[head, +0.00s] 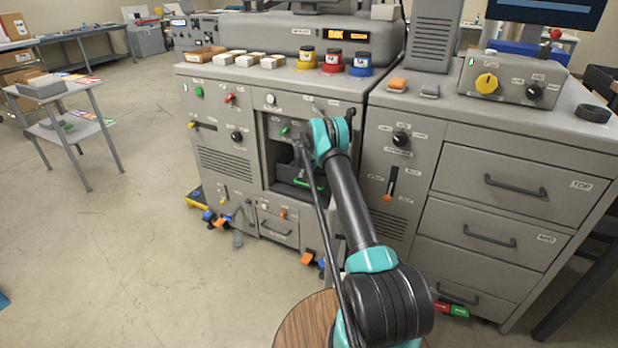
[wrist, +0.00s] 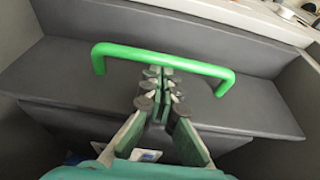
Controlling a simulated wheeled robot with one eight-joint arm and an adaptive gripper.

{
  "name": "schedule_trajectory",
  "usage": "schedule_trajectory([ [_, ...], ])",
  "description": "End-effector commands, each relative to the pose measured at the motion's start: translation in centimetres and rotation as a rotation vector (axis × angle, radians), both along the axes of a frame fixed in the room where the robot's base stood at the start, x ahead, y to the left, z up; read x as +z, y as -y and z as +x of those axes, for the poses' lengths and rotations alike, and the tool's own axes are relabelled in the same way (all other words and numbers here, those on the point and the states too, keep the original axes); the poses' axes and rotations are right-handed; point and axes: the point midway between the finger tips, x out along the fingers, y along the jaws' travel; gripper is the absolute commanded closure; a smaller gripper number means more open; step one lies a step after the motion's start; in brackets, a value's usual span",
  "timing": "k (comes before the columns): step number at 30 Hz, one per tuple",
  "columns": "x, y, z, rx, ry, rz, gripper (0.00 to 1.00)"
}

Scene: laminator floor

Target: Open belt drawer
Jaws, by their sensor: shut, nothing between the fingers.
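A bright green bar handle (wrist: 195,66) spans the upper middle of the wrist view, fixed to a dark grey block inside a recess. In the head view the green handle (head: 310,184) shows low in the open bay of the grey machine, partly hidden by my arm. My gripper (wrist: 162,76) is shut and empty, its tips overlapping the middle of the bar in the picture. I cannot tell whether they touch it. In the head view my gripper is mostly hidden behind my own wrist at the bay. No readable label marks the belt drawer.
Bay walls (wrist: 25,30) stand close at both sides. A small drawer (head: 278,229) sits below the bay. The cabinet at right has TOP (head: 515,187) and MID (head: 489,236) drawers, both closed. Yellow, red and blue pots stand above.

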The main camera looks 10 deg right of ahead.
Motion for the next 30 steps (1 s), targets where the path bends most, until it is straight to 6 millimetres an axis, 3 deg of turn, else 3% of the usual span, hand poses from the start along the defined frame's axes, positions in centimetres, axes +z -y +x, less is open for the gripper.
schedule_trajectory([
  [19, -0.7, -0.3, -0.3, 0.001, 0.000, 0.000, 1.00],
  [26, -0.7, -2.4, -2.8, 0.003, -0.001, 0.001, 1.00],
  [30, -0.6, -4.7, -5.1, 0.004, -0.001, 0.000, 1.00],
])
